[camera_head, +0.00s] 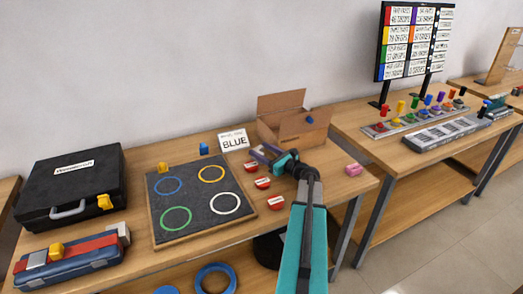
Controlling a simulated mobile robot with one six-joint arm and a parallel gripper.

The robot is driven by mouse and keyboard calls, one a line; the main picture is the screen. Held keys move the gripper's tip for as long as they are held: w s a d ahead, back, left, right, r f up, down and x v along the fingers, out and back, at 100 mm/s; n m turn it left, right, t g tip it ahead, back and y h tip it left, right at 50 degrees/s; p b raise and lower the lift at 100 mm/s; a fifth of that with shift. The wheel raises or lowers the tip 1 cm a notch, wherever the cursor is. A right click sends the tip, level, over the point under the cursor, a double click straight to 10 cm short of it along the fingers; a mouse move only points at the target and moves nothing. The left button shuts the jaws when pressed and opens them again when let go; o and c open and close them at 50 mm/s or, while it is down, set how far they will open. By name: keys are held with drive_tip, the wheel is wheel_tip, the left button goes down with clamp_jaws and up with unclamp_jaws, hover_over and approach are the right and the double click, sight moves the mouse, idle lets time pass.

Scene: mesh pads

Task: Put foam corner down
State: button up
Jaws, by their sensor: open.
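My gripper (261,154) is open, with its dark purple fingers above the table in front of the cardboard box. I see nothing clearly held between them. No piece can be named the foam corner with certainty at this size. A small pink block (353,169) lies on the table at right, apart from my gripper. A small dark blue piece (309,120) shows at the cardboard box's right side.
A dark board (196,194) with four coloured rings lies left of my gripper. Several red discs (276,202) lie between board and arm. A black case (70,187) and blue toolbox (75,262) fill the left.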

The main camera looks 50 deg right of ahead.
drive_tip(key=s+b, duration=0.2)
drive_tip(key=s, duration=0.8)
drive_tip(key=shift+s, duration=0.25)
drive_tip(key=shift+s, duration=0.1)
idle(0.3)
